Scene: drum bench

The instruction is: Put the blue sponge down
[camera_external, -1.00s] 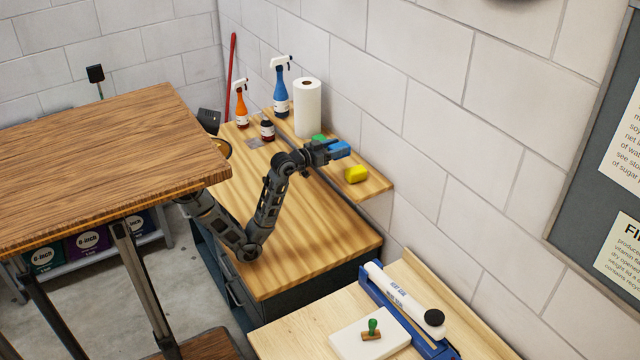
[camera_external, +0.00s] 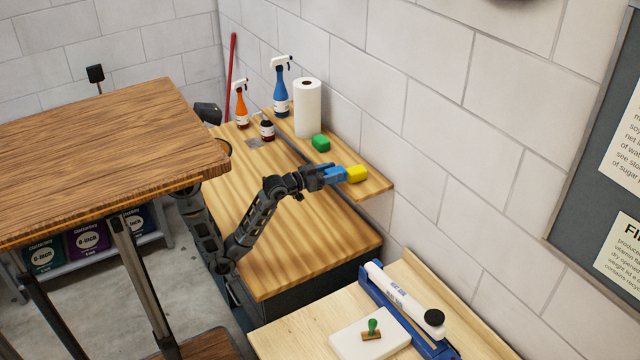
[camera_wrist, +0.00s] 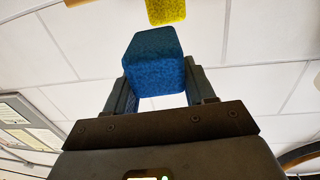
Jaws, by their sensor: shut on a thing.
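My gripper (camera_external: 322,176) is shut on the blue sponge (camera_external: 336,174). In the wrist view the blue sponge (camera_wrist: 155,62) sits between the two fingers (camera_wrist: 160,95). In the external view the sponge is at the near edge of the raised wooden shelf (camera_external: 376,184), just left of the yellow sponge (camera_external: 355,174). I cannot tell whether the blue sponge touches the shelf or the yellow sponge. The yellow sponge also shows at the top of the wrist view (camera_wrist: 166,11), beyond the blue one.
A green sponge (camera_external: 321,143) and a paper towel roll (camera_external: 307,108) stand farther back on the shelf. Shelf between green and yellow sponges looks clear.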

